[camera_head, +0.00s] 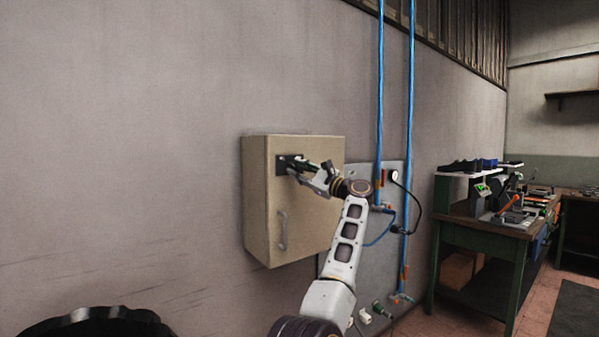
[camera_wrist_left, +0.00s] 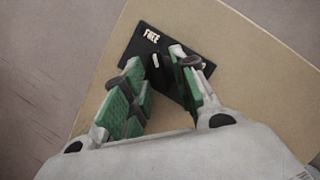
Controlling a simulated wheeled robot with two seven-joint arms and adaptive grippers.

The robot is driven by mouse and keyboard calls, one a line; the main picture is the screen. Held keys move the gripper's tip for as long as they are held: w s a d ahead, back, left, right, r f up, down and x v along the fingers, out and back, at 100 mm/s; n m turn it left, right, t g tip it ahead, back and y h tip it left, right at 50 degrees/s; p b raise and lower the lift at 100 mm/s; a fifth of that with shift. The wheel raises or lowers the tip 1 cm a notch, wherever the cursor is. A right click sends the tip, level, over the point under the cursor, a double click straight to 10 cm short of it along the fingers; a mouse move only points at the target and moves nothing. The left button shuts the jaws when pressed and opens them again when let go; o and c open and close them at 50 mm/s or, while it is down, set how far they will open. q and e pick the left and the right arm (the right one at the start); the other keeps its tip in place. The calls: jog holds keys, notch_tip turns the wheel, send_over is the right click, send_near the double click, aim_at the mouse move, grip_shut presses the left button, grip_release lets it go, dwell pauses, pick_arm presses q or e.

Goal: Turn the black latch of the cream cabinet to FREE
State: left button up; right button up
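The cream cabinet (camera_head: 262,200) hangs on the wall, its door shut, and fills much of the left wrist view (camera_wrist_left: 262,85). Its black latch plate (camera_head: 281,162) is at the door's upper left. In the left wrist view the plate (camera_wrist_left: 136,48) carries the word FREE, with another label mostly hidden behind a finger. The black latch (camera_wrist_left: 157,72), with a white mark, stands between my fingers; its exact angle is hard to tell. My left gripper (camera_head: 303,170) is at the plate, its green-padded fingers (camera_wrist_left: 157,60) apart on either side of the latch. Contact is unclear. My right gripper is out of view.
A grey handle (camera_head: 283,230) is on the cabinet door below the latch. Right of the cabinet are a grey panel (camera_head: 394,180) with a gauge and hoses, and blue pipes (camera_head: 380,90). A green workbench (camera_head: 480,230) stands farther right. The wall left of the cabinet is bare.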

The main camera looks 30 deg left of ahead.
pick_arm(q)
jog(key=v, duration=1.2)
dwell(0.5)
jog(key=shift+f, duration=0.15)
dwell(0.7)
